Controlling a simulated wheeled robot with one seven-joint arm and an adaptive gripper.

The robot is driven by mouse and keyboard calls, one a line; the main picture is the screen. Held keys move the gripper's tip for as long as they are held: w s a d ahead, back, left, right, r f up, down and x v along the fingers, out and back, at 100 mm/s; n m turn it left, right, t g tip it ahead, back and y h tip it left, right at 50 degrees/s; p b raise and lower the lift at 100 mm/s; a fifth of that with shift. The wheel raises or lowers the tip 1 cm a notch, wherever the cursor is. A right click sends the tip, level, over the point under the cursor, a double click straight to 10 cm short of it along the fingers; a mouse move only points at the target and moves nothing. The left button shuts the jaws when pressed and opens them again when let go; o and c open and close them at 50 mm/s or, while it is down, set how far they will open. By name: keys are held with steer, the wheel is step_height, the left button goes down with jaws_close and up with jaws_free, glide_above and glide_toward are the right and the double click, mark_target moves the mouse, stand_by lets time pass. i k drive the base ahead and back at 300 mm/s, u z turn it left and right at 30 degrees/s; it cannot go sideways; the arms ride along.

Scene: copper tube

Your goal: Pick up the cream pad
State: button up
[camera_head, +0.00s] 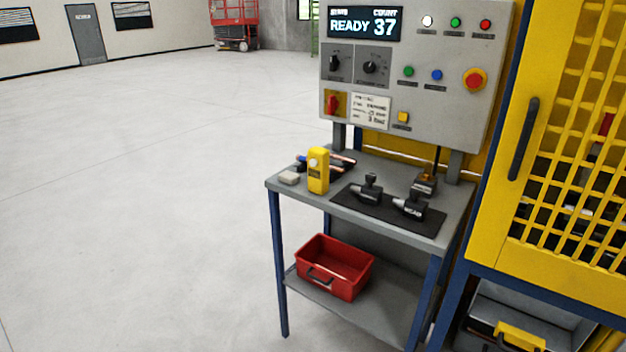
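A small cream pad (288,178) lies on the grey top of a workbench (276,187), near its left front edge. It is just left of a yellow upright device (318,170), with a small gap between them. Its top and front faces show, and nothing covers it. My gripper and arm are not in view.
Black tools rest on a dark mat (384,214) to the right. A control panel (412,75) rises behind. A red bin (335,268) sits on the lower shelf. A yellow mesh cage (570,150) stands right. Left floor is clear.

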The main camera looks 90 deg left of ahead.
mark_target(290, 178)
steer(key=z, duration=1.25)
steer(key=i, duration=0.65)
steer(key=u, duration=4.5)
steer(key=i, duration=0.45)
steer(key=z, duration=0.2)
steer(key=k, duration=0.35)
steer(key=u, duration=0.7)
steer(key=i, duration=0.65)
